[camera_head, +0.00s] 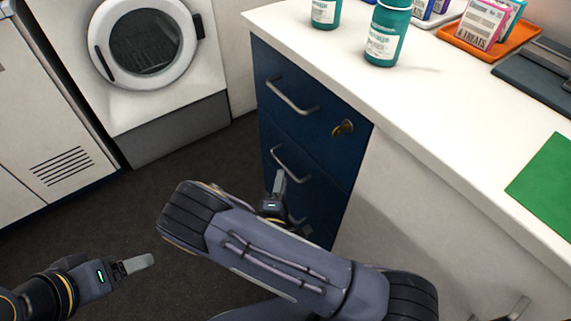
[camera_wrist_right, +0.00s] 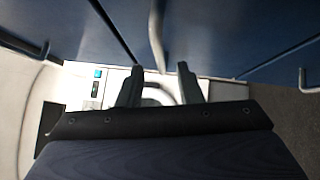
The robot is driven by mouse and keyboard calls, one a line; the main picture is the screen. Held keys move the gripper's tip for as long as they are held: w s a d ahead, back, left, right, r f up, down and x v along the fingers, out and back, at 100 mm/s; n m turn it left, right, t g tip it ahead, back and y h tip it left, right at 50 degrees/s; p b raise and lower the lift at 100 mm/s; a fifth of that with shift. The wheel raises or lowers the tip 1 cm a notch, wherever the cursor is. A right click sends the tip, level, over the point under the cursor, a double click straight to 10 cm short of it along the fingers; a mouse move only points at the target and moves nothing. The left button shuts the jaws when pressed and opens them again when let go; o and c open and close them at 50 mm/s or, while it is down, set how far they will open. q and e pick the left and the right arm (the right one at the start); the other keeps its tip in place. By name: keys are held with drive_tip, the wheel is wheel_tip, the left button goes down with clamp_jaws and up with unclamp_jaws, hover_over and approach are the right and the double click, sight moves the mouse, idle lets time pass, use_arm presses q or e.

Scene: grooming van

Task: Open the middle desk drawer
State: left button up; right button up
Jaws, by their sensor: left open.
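The blue desk drawer unit has its middle drawer (camera_head: 318,190) between an upper and a lower drawer, and its front looks flush. Its metal bar handle (camera_head: 288,166) also shows in the right wrist view (camera_wrist_right: 156,38). My right gripper (camera_head: 279,183) is at this handle, partly hidden by my own arm. In the right wrist view its two fingers (camera_wrist_right: 160,68) are apart, with the handle's near end seen between the tips; I cannot tell whether they touch it. My left gripper (camera_head: 140,264) is open and empty over the floor, well left of the drawers.
The top drawer (camera_head: 285,75) has a bar handle and a brass key lock (camera_head: 343,128). The white desktop (camera_head: 440,100) holds teal bottles (camera_head: 386,38) and an orange tray (camera_head: 494,46). A white washer (camera_head: 150,45) stands at the back left. Dark floor (camera_head: 130,205) is clear between.

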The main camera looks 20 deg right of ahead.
sight(285, 166)
drive_tip(key=shift+b+x, duration=0.3)
drive_tip(key=shift+x, duration=2.45)
clamp_jaws()
